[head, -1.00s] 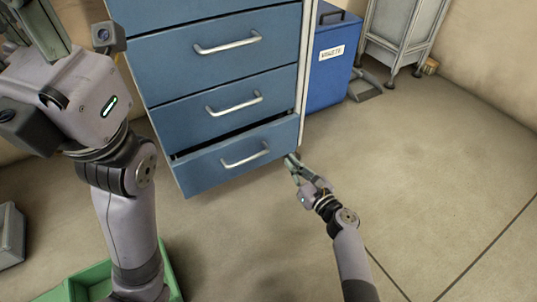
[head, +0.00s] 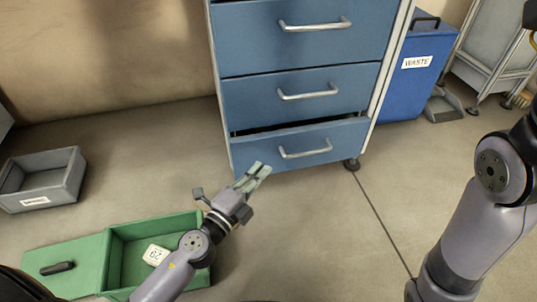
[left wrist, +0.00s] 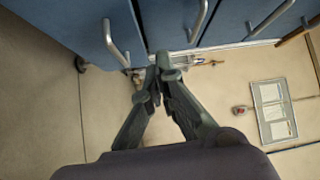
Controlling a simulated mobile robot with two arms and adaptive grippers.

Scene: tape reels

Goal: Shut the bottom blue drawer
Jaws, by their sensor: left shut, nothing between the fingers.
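The bottom blue drawer (head: 300,147) stands slightly open, with a dark gap along its top edge. Its silver handle (head: 305,150) faces me. My left gripper (head: 258,170) is in front of the drawer's lower left part in the head view, its fingers shut and empty. Whether it touches the drawer front I cannot tell. In the left wrist view the shut fingertips (left wrist: 163,62) are close together, with blue drawer fronts and handles beyond them. The bottom drawer (left wrist: 80,25) shows there at the upper left. My right arm is raised at the right edge; its gripper is out of view.
The drawers above are shut. A blue waste bin (head: 402,85) stands right of the cabinet. A green box (head: 112,262) with a numbered card and a grey bin (head: 68,190) lie on the floor at left. The floor at the front right is clear.

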